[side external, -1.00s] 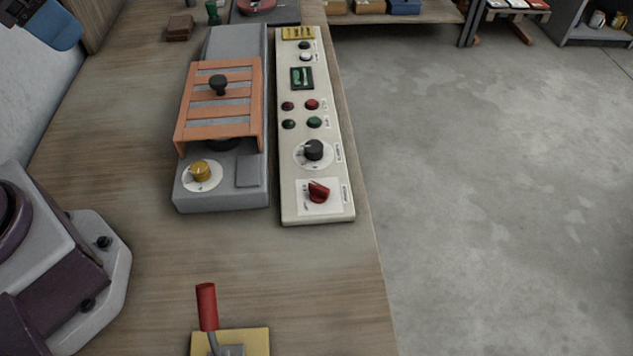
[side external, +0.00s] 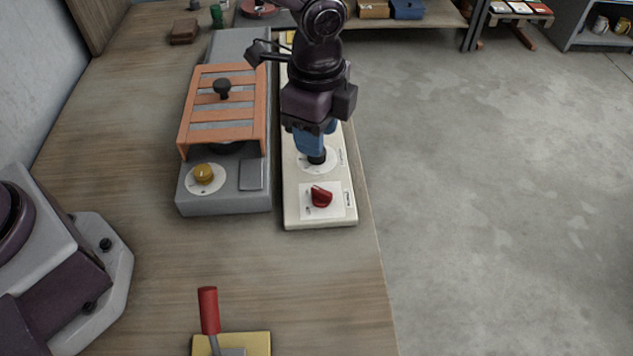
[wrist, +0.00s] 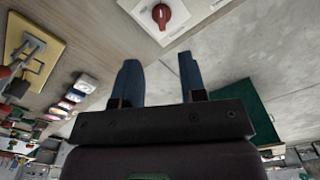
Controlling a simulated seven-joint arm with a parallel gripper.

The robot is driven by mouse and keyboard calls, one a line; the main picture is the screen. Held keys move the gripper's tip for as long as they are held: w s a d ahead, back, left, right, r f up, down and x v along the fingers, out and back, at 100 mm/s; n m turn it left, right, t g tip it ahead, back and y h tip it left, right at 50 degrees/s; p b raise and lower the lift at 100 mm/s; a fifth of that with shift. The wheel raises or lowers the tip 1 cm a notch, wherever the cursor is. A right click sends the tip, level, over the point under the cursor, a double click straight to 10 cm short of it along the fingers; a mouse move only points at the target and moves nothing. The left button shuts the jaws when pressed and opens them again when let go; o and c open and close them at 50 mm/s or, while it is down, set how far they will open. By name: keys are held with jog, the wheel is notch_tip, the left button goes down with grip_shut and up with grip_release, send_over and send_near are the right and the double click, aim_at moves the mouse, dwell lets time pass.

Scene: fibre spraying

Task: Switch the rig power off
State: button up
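The long cream control panel (side external: 290,208) lies along the bench's right edge. At its near end a red rotary knob (side external: 321,197) sits on a white label; it also shows in the wrist view (wrist: 162,15), beyond my fingertips. My gripper (side external: 313,150) points down over the panel, with its blue fingers at the black knob (side external: 317,157) behind the red one. In the wrist view my two fingers (wrist: 158,62) are apart with nothing visible between them. I cannot tell whether they touch the black knob. My arm hides the panel's far buttons and display.
A grey unit (side external: 222,204) with an orange slatted guard (side external: 222,114) and a yellow knob (side external: 203,173) stands just left of the panel. A red-handled lever (side external: 209,310) on a yellow plate (side external: 258,343) is at the front. Bare bench lies between.

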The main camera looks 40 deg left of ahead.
aim_at(316, 188)
jog(key=shift+m, duration=0.5)
notch_tip(316, 188, down, 13)
jog(key=shift+r, duration=0.1)
grip_shut()
